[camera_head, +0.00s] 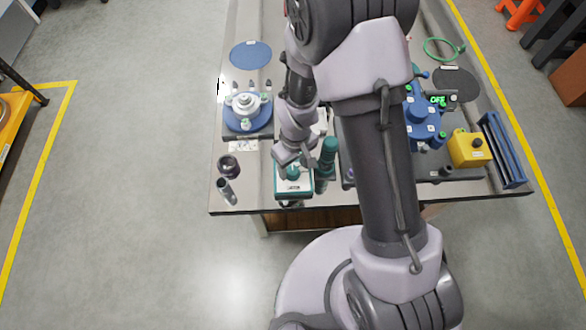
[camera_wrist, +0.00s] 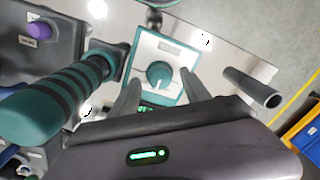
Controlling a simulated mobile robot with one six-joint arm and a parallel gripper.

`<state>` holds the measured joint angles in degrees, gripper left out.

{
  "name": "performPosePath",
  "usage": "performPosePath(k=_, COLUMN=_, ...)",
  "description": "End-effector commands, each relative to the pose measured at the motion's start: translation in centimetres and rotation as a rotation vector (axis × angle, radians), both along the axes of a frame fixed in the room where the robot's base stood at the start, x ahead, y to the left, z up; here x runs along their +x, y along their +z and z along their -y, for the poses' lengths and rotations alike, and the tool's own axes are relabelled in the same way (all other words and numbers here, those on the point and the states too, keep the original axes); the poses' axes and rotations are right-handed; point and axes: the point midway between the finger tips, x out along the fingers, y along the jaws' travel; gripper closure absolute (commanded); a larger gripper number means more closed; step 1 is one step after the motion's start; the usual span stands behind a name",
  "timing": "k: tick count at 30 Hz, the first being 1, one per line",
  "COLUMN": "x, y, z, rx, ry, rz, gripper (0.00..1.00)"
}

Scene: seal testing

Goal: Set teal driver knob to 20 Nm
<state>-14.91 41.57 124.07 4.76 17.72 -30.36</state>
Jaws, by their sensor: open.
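The teal driver knob (camera_wrist: 158,74) sits on the white top of a teal-edged box (camera_wrist: 178,96) in the wrist view. In the head view the box (camera_head: 293,194) stands near the table's front edge, with its knob (camera_head: 292,171) below my wrist. My gripper (camera_wrist: 160,79) is open, with one finger on each side of the knob; I cannot tell whether they touch it. A green display (camera_wrist: 145,108) shows partly between the fingers, and its number is not readable.
A blue round fixture (camera_head: 236,123), a yellow box (camera_head: 468,148) and a blue rack (camera_head: 503,150) stand on the table. A purple knob (camera_wrist: 39,30) is at the upper left.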

Motion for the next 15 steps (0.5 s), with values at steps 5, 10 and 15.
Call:
performPosePath(k=5, x=-0.03, y=-0.93, z=-0.03, rx=0.0, ry=0.0, rz=0.0, gripper=0.45)
performPosePath(k=10, x=-0.02, y=-0.9, z=-0.02, rx=0.0, ry=0.0, rz=0.0, gripper=0.45)
performPosePath(k=15, x=-0.01, y=-0.89, z=-0.03, rx=0.0, ry=0.0, rz=0.0, gripper=0.68)
